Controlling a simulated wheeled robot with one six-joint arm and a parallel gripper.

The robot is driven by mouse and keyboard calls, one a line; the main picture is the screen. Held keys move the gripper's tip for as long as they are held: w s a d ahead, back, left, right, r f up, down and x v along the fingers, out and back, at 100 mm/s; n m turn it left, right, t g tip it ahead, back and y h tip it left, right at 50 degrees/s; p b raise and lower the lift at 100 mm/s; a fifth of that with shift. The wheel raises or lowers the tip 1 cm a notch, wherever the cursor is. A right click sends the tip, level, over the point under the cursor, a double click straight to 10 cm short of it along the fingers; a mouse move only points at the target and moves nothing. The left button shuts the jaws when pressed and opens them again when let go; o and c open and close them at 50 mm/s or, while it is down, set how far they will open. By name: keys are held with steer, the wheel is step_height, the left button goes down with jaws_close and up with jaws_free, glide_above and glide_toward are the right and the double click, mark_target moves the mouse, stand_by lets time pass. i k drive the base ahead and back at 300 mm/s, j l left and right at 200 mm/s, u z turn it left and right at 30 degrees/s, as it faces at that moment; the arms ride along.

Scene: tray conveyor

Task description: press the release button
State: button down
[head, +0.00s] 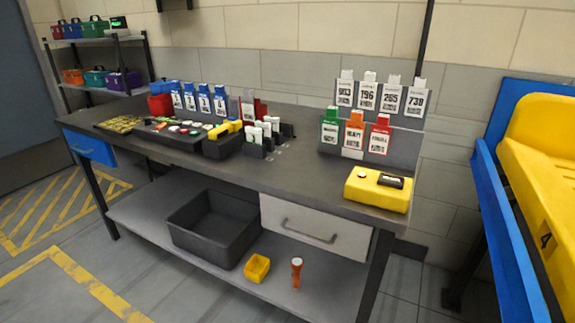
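In the head view, a yellow box (376,196) sits on the right front end of the grey workbench. A small white round piece (362,175) and a black rectangular piece (391,181) are on its top. The white piece looks like a button, but no label on it can be read, so I cannot tell if it is the release button. My gripper is not in view.
The bench top (290,180) is clear left of the yellow box. Card holders (372,120) stand behind it. A black tray (172,136) with small round pieces lies farther left. A blue frame (512,230) with a yellow tray (545,190) marked 4 stands at right.

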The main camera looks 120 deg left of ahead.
mark_target(397, 182)
steer(key=l+u, duration=0.1)
steer(key=u, duration=0.3)
steer(key=k+l+u, duration=0.1)
steer(key=u, duration=0.25)
steer(key=k+u, duration=0.15)
steer(key=u, duration=0.25)
steer(key=k+l+u, duration=0.1)
steer(key=u, duration=0.3)
steer(key=i+u, duration=0.15)
steer(key=u, duration=0.25)
steer(key=i+u, duration=0.2)
steer(key=u, duration=0.2)
steer(key=i+u, duration=0.15)
steer(key=u, duration=0.25)
steer(key=i+l+u, duration=0.15)
steer(key=u, duration=0.3)
